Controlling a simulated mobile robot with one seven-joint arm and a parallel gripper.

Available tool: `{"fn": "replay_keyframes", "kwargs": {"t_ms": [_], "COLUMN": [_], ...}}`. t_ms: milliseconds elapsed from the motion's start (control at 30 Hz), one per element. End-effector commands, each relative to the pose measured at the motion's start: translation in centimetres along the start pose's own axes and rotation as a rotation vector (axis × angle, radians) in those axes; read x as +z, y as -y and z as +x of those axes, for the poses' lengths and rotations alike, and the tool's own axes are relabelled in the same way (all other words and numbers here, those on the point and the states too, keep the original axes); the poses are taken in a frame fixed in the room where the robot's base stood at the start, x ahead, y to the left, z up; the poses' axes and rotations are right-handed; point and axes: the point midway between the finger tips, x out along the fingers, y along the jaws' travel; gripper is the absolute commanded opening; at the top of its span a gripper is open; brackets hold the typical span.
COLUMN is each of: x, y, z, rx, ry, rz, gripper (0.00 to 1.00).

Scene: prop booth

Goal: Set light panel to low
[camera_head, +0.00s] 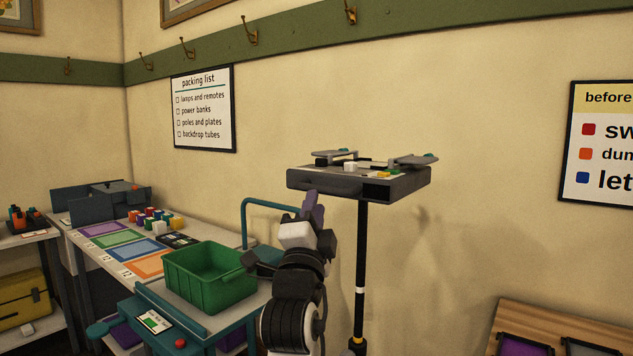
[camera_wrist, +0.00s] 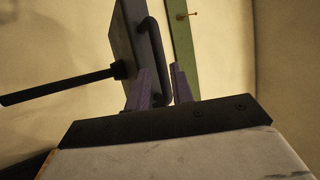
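A flat grey box-like head (camera_head: 330,184) stands on a tall black pole (camera_head: 361,260) in the middle of the head view; I take it to be the light panel. No low mark or setting is readable on it. The wrist view shows its grey side (camera_wrist: 128,40), the dark pole (camera_wrist: 60,86) and a black curved bar handle (camera_wrist: 155,50). My gripper (camera_head: 312,203) is just below the head's front left. In the wrist view my gripper (camera_wrist: 162,72) has its purple fingers apart, with the bar between their tips. Whether they touch the bar is unclear.
Small items lie on top of the head. A green bin (camera_head: 208,278) stands on a teal-framed bench at left, with a small display (camera_head: 155,321) and red knob in front. A wooden table (camera_head: 530,322) is at lower right. The wall behind is close.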

Motion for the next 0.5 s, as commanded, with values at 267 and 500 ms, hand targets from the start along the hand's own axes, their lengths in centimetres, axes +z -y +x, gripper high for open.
{"fn": "replay_keyframes", "kwargs": {"t_ms": [267, 500], "x": [0.0, 0.0], "y": [0.2, 0.1], "z": [4.6, 5.7], "rx": [0.0, -0.002], "ry": [0.0, 0.001], "rz": [-0.002, -0.001], "gripper": [0.23, 0.23]}}
